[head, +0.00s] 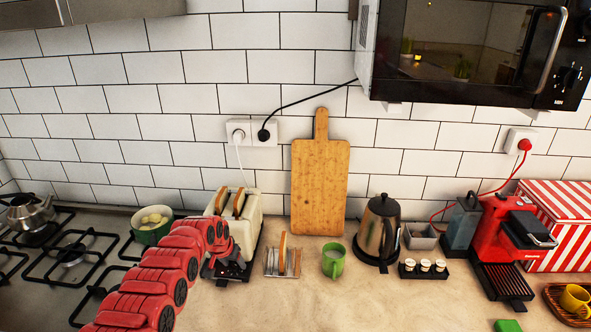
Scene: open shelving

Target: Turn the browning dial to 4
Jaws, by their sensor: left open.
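A cream toaster (248,227) stands on the counter against the tiled wall, with two slices of bread (231,203) sticking out of its top. My left arm comes in from the lower left, and its black left gripper (232,276) is low at the toaster's front end. The gripper is open. The arm and gripper cover much of the toaster's front, and I cannot see the browning dial or its setting. I cannot tell whether the gripper touches the toaster. My right gripper is not in view.
A toast rack (283,270) with bread stands just right of the gripper, then a green mug (333,262) and a kettle (378,230). A green pot (153,226) and gas hob (70,250) are left. The counter's front middle is clear.

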